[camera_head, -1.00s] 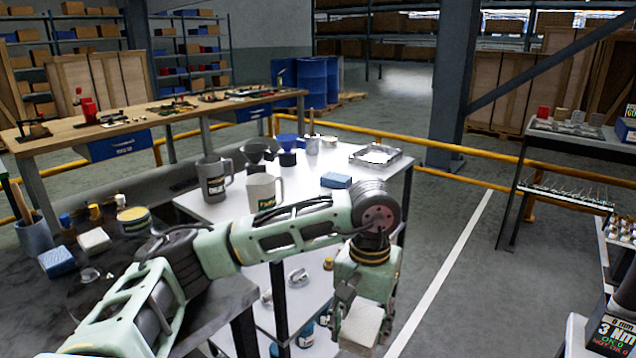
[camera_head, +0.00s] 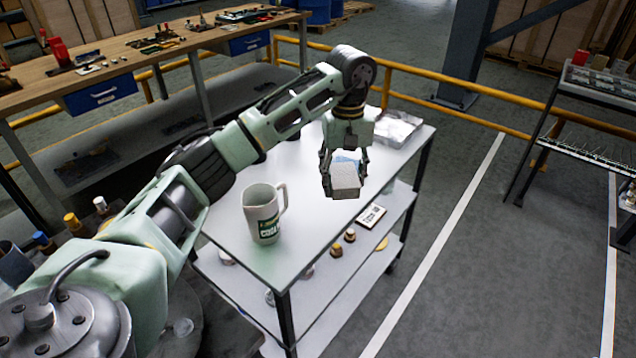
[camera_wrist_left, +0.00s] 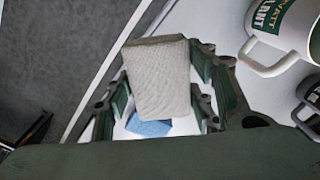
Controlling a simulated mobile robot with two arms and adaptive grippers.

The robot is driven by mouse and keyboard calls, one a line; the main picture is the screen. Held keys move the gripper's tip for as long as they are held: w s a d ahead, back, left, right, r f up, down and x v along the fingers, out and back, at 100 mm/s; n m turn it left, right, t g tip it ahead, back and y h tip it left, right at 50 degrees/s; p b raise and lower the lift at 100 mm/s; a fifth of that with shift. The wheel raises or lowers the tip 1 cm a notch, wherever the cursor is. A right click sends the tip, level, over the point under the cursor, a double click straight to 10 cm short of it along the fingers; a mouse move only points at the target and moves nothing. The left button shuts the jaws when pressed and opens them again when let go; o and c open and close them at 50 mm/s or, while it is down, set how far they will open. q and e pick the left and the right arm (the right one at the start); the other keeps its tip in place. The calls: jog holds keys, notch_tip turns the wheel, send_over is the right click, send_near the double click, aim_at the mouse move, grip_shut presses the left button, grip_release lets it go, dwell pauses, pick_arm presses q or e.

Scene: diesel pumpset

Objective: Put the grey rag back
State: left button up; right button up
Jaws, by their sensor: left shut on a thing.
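The grey rag (camera_head: 346,180) is a pale folded block in my left gripper (camera_head: 343,186). The gripper's fingers are shut on it from both sides, above the white top of the cart (camera_head: 310,222). In the left wrist view the rag (camera_wrist_left: 158,80) fills the space between the fingers. A blue rag (camera_wrist_left: 149,128) lies on the cart top behind it in that view. In the head view the gripper and grey rag mostly cover the blue rag. My right gripper is not in view.
A pale mug (camera_head: 263,214) stands on the cart top left of the gripper. A metal tray (camera_head: 397,130) is at the far right corner. The front right of the top is clear. The lower shelf (camera_head: 335,290) carries small items and a label card (camera_head: 371,215).

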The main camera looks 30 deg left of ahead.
pick_arm(q)
jog(key=p, duration=0.1)
send_over(318, 198)
notch_tip(318, 198, down, 5)
notch_tip(318, 198, down, 3)
jog(key=shift+d+f+p, duration=0.1)
jog(key=shift+p, duration=0.5)
jog(key=shift+f, duration=0.3)
jog(key=shift+f, duration=0.1)
jog(key=shift+f, duration=0.1)
jog(key=o, duration=1.1)
jog(key=shift+o, duration=0.2)
